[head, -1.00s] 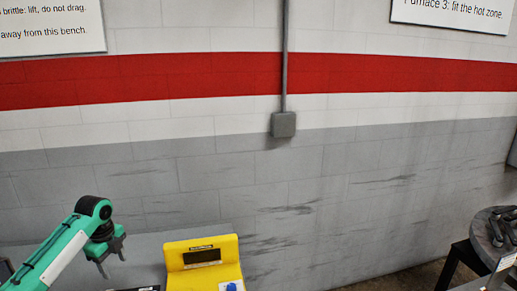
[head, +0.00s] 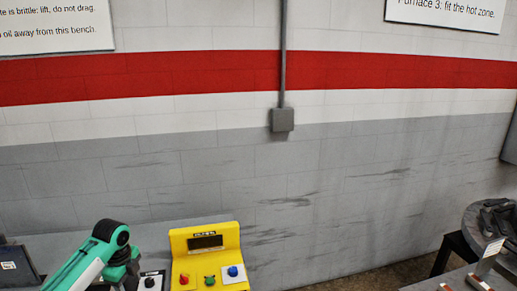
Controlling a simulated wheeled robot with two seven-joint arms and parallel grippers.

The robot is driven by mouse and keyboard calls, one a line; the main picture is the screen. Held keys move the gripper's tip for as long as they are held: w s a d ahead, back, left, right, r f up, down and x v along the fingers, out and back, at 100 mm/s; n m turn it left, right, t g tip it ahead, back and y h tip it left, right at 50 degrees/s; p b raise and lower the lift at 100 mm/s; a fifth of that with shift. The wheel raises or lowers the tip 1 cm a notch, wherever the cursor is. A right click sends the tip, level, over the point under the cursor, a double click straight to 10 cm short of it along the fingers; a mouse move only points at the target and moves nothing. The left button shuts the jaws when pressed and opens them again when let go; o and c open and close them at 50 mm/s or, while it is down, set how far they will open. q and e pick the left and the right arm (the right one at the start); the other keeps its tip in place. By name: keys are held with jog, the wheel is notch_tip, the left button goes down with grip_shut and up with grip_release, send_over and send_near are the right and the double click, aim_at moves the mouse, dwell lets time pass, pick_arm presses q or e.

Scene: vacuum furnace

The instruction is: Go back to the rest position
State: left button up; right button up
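My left arm, green and white with a dark joint, comes in at the lower left of the head view. Its gripper (head: 126,273) hangs at the bottom edge, in front of the wall and left of the yellow control box. Its fingertips do not show clearly, so I cannot tell whether it is open or shut. I see nothing held in it. My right gripper is not in view.
The yellow control box (head: 208,240) has a dark display and red, green and blue buttons. Beside it is a black knob on a light plate (head: 151,283). A dark round stand (head: 484,228) with dark parts is at right. Signs hang on the wall.

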pick_arm(q)
jog(key=s+d+f+n+t+h, duration=0.1)
jog(key=s+d+f+n, duration=0.2)
jog(key=s+d+f, duration=0.5)
jog(key=s+d+f+n, duration=0.3)
jog(key=s+d+f, duration=0.1)
jog(key=s+d, duration=0.4)
jog(key=s+a+r+n+t, duration=0.1)
jog(key=s+r+n, duration=0.1)
jog(key=s+n, duration=0.65)
jog(key=s+r+n+t, duration=0.15)
jog(key=s+n, duration=0.25)
jog(key=s, duration=1)
notch_tip(320, 180, down, 34)
jog(key=r+g+b, duration=0.1)
jog(key=g+b, duration=0.1)
jog(key=b, duration=0.3)
jog(key=s+a+f+b, duration=0.1)
jog(key=s+f+b, duration=0.1)
jog(key=s+f, duration=0.8)
jog(key=s+a+f+m+g+y+b, duration=0.1)
jog(key=s+a+f+b, duration=0.1)
jog(key=s+f, duration=0.7)
notch_tip(320, 180, down, 8)
jog(key=shift+s+a+f+b, duration=0.1)
jog(key=shift+s+a+b, duration=0.2)
jog(key=shift+b, duration=0.2)
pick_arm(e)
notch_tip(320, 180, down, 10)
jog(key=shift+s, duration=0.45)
